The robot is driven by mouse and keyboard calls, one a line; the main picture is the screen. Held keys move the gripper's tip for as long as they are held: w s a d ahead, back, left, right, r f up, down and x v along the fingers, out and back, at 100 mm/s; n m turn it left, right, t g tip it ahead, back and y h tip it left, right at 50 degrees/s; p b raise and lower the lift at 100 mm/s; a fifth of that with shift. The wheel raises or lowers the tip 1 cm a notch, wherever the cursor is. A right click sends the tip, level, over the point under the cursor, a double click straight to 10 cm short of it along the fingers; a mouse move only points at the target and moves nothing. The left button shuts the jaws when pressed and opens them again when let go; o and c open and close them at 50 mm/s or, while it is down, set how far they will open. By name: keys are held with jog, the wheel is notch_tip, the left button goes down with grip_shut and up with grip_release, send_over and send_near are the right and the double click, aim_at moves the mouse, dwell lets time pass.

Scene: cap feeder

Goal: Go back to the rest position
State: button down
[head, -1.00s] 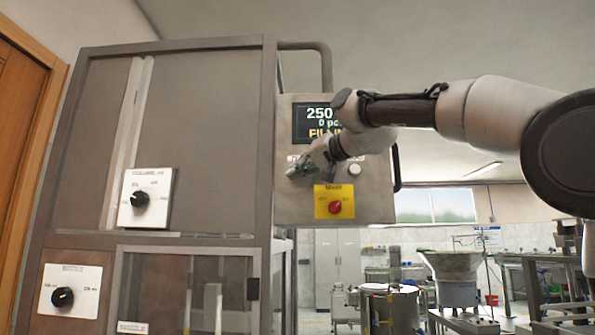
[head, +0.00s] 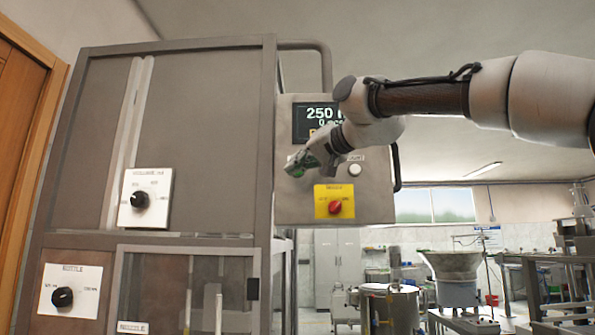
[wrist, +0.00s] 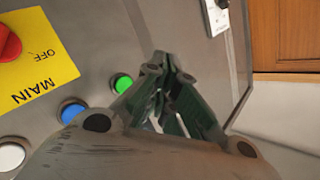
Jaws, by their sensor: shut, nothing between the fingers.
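My gripper (head: 302,164) is shut and empty in front of the left part of the control panel (head: 372,180) in the head view. It hides part of the button row and my arm covers part of the display (head: 312,117), which reads 250. In the wrist view my gripper (wrist: 160,62) reaches past a green button (wrist: 122,83), with its fingers together. I cannot tell whether the fingertips touch the panel. A blue button (wrist: 73,110) and a white button (wrist: 11,156) sit beside the green one.
A yellow plate with a red main switch (head: 335,207) is below the buttons. The cabinet (head: 205,130) stands left, with a volume knob (head: 139,199) and a lower knob (head: 62,297). A steel hopper (head: 452,264) and a pot (head: 392,304) stand at lower right, beneath free room.

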dwell(0.8)
notch_tip(320, 180, down, 14)
jog(key=d+n+g+h, duration=0.2)
jog(key=g+h, duration=0.1)
jog(key=s+d+f+g+h, duration=0.25)
jog(key=s+d+f, duration=0.25)
jog(key=d+f, duration=0.5)
jog(key=s+d+f+m+g+h, duration=0.2)
jog(key=s+d+f+h, duration=0.3)
jog(key=s+d+f, duration=1.8)
jog(key=shift+s+d+f+m+h, duration=0.4)
jog(key=shift+d+f+m, duration=0.25)
jog(key=shift+d, duration=0.3)
